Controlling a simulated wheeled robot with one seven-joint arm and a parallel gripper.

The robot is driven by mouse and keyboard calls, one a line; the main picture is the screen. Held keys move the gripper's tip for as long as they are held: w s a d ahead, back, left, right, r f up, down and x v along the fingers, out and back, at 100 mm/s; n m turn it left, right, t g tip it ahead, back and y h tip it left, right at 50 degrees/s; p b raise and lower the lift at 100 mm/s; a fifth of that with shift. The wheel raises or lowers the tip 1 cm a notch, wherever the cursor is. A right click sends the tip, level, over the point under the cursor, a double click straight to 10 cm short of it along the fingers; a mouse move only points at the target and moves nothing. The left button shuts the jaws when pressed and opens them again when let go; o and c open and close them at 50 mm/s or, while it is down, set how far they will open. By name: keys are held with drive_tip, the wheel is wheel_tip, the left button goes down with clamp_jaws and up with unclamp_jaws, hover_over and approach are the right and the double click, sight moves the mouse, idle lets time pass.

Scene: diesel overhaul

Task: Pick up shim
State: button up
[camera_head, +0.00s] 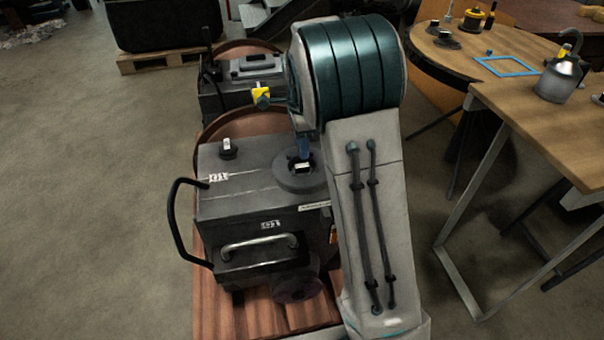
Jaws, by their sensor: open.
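I cannot make out a shim for certain in this view. My arm rises through the middle of the picture, with a grey link and a large teal-banded joint. The arm hides part of what lies behind it. A dark grey box-like unit (235,185) with a metal handle and a black bent bar stands left of my arm. On its top are a round dark disc with a small light piece (303,167) and a small black knob-like piece (228,149). A small yellow piece (261,92) shows left of the arm's joint.
A wooden table (535,110) at the right bears a grey metal can (559,78). Behind it, a round-edged table (440,52) holds a blue rectangular outline (506,66) and several small parts. A black case stands on a pallet (160,61). The floor at left is clear.

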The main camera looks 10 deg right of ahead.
sight(302, 165)
wheel_tip(302, 165, down, 8)
drive_tip(key=shift+w+d+r+b, duration=0.1)
drive_tip(key=shift+r+b, duration=0.15)
drive_tip(key=shift+b, duration=1)
clamp_jaws()
